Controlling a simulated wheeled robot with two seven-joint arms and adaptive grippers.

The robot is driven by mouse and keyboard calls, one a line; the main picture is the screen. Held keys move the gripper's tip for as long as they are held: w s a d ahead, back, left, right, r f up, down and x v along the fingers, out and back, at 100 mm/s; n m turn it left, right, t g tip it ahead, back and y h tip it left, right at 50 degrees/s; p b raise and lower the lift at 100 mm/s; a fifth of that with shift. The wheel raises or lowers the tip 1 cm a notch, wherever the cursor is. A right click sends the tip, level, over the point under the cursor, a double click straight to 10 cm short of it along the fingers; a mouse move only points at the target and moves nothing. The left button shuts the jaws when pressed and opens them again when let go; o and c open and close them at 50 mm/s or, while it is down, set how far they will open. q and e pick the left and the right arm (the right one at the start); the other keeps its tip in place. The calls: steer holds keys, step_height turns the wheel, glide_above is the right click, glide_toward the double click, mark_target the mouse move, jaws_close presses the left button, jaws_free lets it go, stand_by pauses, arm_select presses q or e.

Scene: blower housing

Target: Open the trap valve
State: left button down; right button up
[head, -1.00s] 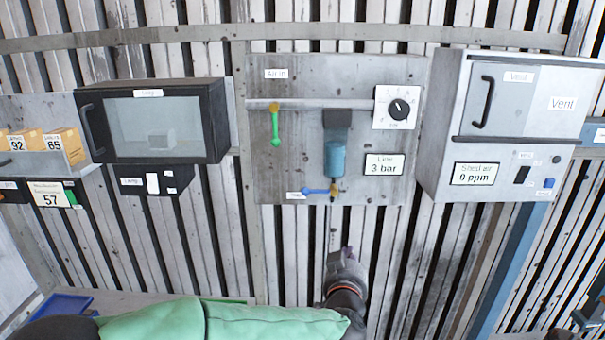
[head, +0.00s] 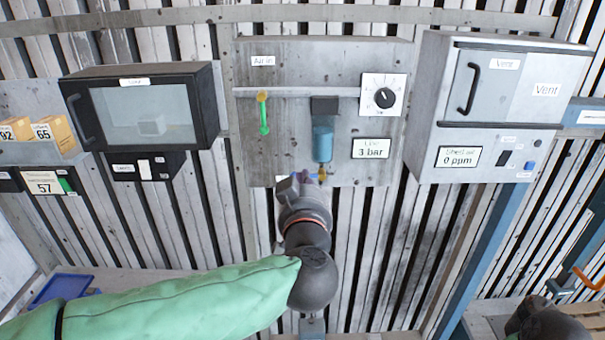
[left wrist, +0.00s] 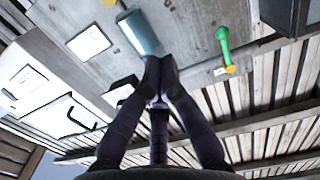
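The trap valve's blue lever (head: 299,177) sits under the blue trap bowl (head: 322,139) at the bottom of the grey air panel. Its pivot end (head: 322,175) is at the right, and my left gripper covers most of the lever. My left gripper (head: 300,184) is right at the lever in the head view; whether it touches is unclear. In the left wrist view its fingers (left wrist: 160,78) are drawn together just below the trap bowl (left wrist: 141,34), and no lever shows between them. My right gripper is not clearly visible.
A green-handled valve (head: 263,114) hangs at the panel's upper left, a round dial (head: 383,95) at its right. A "3 bar" display (head: 372,148) is beside the bowl. A black-framed cabinet (head: 145,118) stands left and a vent box (head: 490,110) right. A blue tray (head: 62,288) lies lower left.

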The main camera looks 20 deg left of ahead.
arm_select(q)
steer(key=w+a+f, duration=0.3)
steer(key=w+f, duration=0.1)
steer(key=w, duration=0.6)
steer(key=shift+f, duration=0.25)
steer(key=shift+w, duration=0.1)
